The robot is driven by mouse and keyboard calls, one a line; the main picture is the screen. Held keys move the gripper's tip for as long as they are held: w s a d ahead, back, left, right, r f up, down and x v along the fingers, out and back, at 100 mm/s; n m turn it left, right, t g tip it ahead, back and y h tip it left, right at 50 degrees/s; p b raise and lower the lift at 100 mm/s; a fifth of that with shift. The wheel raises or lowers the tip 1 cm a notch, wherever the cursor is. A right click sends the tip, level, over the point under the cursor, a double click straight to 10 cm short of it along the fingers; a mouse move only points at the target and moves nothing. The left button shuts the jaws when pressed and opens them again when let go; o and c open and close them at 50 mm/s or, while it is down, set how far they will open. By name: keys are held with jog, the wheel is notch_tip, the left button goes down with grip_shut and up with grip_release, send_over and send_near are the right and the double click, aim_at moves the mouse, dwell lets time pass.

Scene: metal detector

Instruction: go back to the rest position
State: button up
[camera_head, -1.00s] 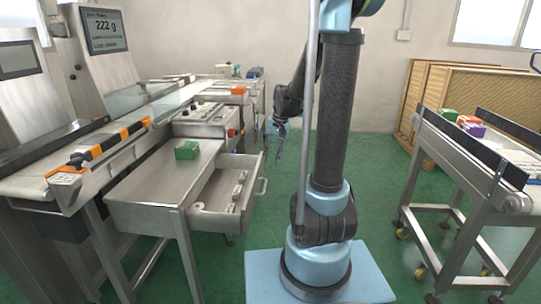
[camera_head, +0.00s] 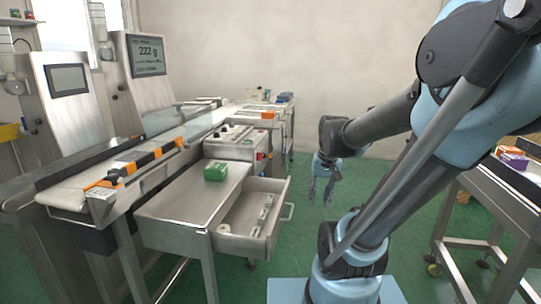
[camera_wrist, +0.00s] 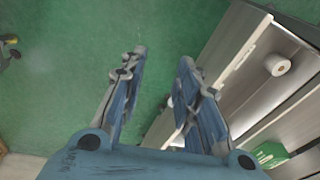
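My gripper (camera_head: 326,190) hangs pointing down over the floor, to the right of the open drawer, in the head view. In the wrist view my gripper (camera_wrist: 162,62) has its two fingers spread apart with only green floor between them, so it is open and empty. My arm is bent, with its elbow raised at the upper right of the head view.
The open drawer (camera_head: 272,232) of the steel table holds small parts and a roll (camera_wrist: 277,65). A green box (camera_head: 215,171) sits on the tabletop. A conveyor (camera_head: 70,196) stands left, another (camera_head: 512,205) right. Green floor (camera_head: 405,203) between is free.

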jog(key=s+d+f+n, duration=0.1)
jog(key=s+f, duration=0.3)
jog(key=s, duration=0.5)
jog(key=shift+d+t+h, duration=0.3)
jog(key=shift+d+h, duration=0.1)
jog(key=shift+d, duration=0.35)
jog(key=shift+w+f, duration=0.25)
jog(key=shift+w, duration=0.1)
